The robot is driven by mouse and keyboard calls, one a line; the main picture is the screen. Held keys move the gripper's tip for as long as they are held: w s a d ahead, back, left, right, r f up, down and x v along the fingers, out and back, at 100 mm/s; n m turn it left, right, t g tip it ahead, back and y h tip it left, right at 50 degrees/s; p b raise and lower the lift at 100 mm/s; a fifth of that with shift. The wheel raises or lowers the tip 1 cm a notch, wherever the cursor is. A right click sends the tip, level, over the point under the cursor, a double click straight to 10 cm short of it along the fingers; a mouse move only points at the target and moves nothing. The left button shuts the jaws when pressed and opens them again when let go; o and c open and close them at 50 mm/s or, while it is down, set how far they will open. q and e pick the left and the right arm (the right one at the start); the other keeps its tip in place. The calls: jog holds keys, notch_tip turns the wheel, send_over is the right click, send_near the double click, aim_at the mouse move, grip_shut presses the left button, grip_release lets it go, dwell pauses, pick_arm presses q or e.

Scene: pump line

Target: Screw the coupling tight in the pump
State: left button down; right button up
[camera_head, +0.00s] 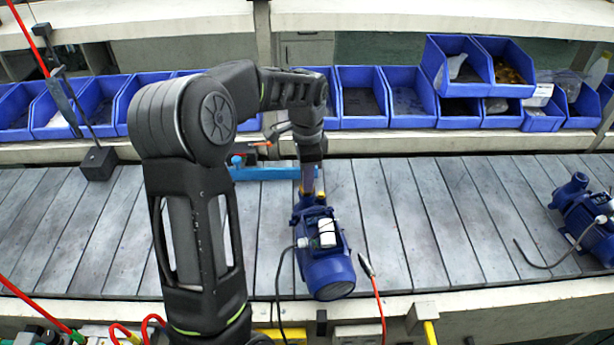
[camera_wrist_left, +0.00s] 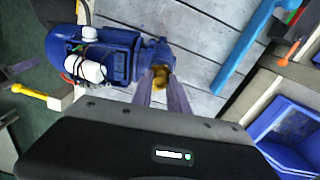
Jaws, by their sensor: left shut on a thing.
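The blue pump (camera_head: 325,262) stands on the grey slatted conveyor in the middle of the head view, with a white box and a black cable on it. In the left wrist view the pump (camera_wrist_left: 108,52) is at upper left. The brass coupling (camera_wrist_left: 161,78) is at the pump's end, between the fingertips. My left gripper (camera_head: 309,190) points down at the pump's far end and is shut on the coupling; its two fingers (camera_wrist_left: 162,88) also show in the left wrist view. How deep the coupling sits in the pump is hidden. My right gripper is not in view.
A second blue pump (camera_head: 585,220) stands at the right of the conveyor. A light blue bar (camera_head: 268,173) lies behind the gripper. Blue bins (camera_head: 362,97) line the back shelf. A tool with a red cable (camera_head: 367,266) hangs near the front edge.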

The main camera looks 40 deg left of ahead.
pick_arm(q)
jog(key=shift+f+m, duration=0.1)
jog(key=shift+m, duration=1.3)
jog(key=m+p, duration=0.1)
jog(key=m, duration=0.2)
jog(key=shift+m, duration=0.3)
jog(key=c, duration=1.3)
grip_release()
jog(key=shift+c, duration=0.2)
jog(key=n, duration=0.3)
jog(key=shift+n, duration=0.3)
